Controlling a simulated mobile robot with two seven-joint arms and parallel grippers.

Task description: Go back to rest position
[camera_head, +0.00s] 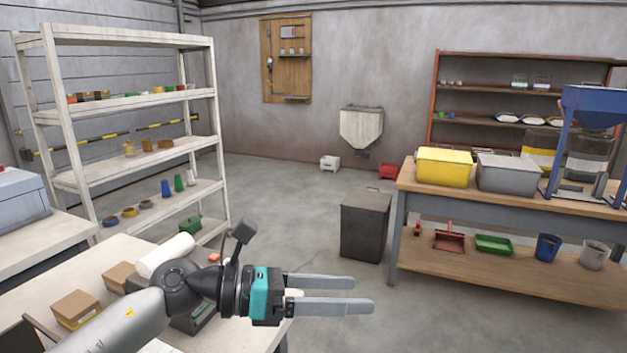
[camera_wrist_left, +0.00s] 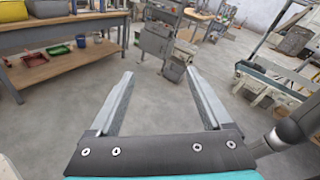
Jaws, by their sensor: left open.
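My left gripper (camera_head: 345,294) reaches in from the lower left in the head view, over the right end of the near table. Its two long grey fingers point right, stand apart and hold nothing. In the left wrist view the same gripper (camera_wrist_left: 160,95) shows its fingers spread, with bare floor between them. My right gripper is in neither view.
A near table (camera_head: 50,290) holds small cardboard boxes (camera_head: 75,308) and a white roll (camera_head: 165,256) by my left arm. A white shelf rack (camera_head: 130,103) stands behind. A dark bin (camera_head: 365,226) and a wooden workbench (camera_head: 530,195) stand right. Floor between is clear.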

